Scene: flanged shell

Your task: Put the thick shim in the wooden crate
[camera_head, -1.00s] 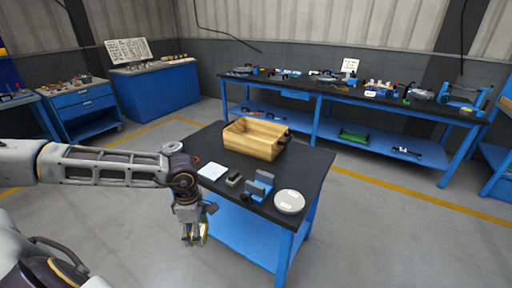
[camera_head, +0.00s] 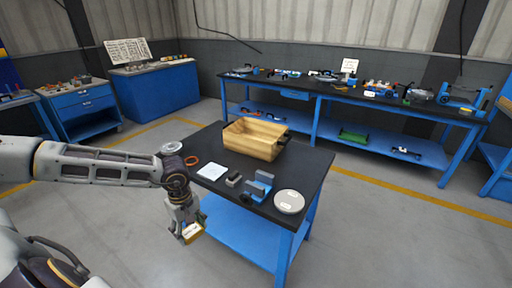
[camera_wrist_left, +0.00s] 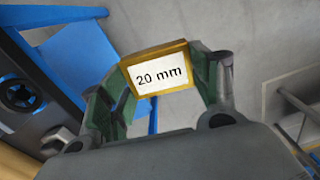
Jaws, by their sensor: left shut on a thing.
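My left gripper (camera_head: 186,232) is shut on a brass-coloured block with a white label, the thick shim (camera_head: 193,231). In the left wrist view the shim (camera_wrist_left: 159,76) reads "20 mm" and sits between the two fingers (camera_wrist_left: 160,95). The gripper hangs in front of the small table's left front side, below the level of its top. The wooden crate (camera_head: 266,149) stands open at the back of the black-topped table. Its inside floor is partly hidden by its front wall. My right gripper is not in view.
On the table (camera_head: 232,198) an orange ring (camera_head: 191,160), a white square (camera_head: 211,172), a small dark block (camera_head: 234,179), a blue-grey fixture (camera_head: 259,186) and a round pale disc (camera_head: 289,202) lie in front of the crate. A long bench (camera_head: 345,92) stands behind.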

